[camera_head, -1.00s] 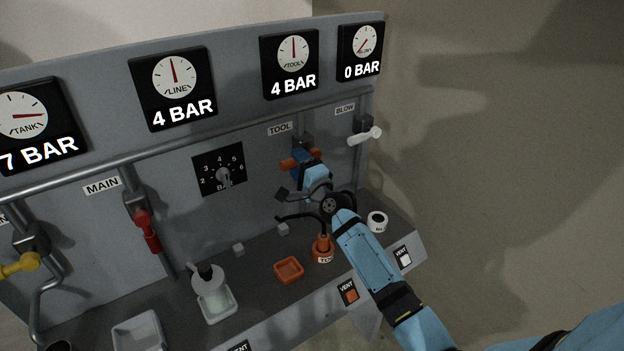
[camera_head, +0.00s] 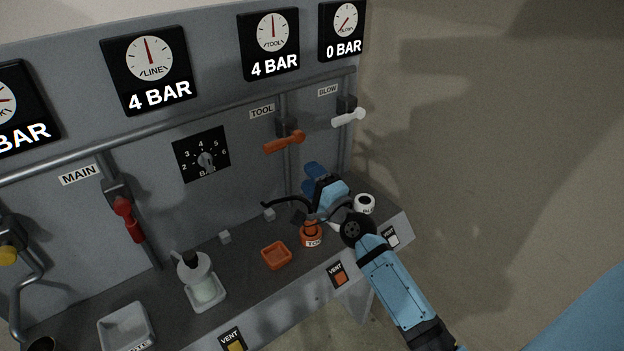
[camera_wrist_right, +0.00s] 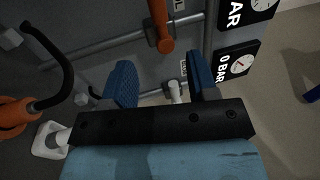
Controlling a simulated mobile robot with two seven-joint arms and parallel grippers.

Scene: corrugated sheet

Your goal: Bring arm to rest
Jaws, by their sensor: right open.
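My right gripper (camera_head: 314,178) is in front of the grey panel, below the orange TOOL valve handle (camera_head: 285,141) and apart from it. Its blue fingers stand apart with nothing between them, as the right wrist view shows (camera_wrist_right: 162,80). My right arm (camera_head: 395,283) reaches in from the lower right and hides part of the shelf. The orange handle also shows in the wrist view (camera_wrist_right: 164,42). The TOOL gauge (camera_head: 272,35) reads 4 BAR. My left gripper is not in view.
The white BLOW handle (camera_head: 348,118) is above and right of the gripper. On the shelf below are an orange TOOL fitting (camera_head: 311,237) with a dark hose, a white ring (camera_head: 364,204), an orange tray (camera_head: 277,256) and a bottle (camera_head: 195,268). Right of the panel is open.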

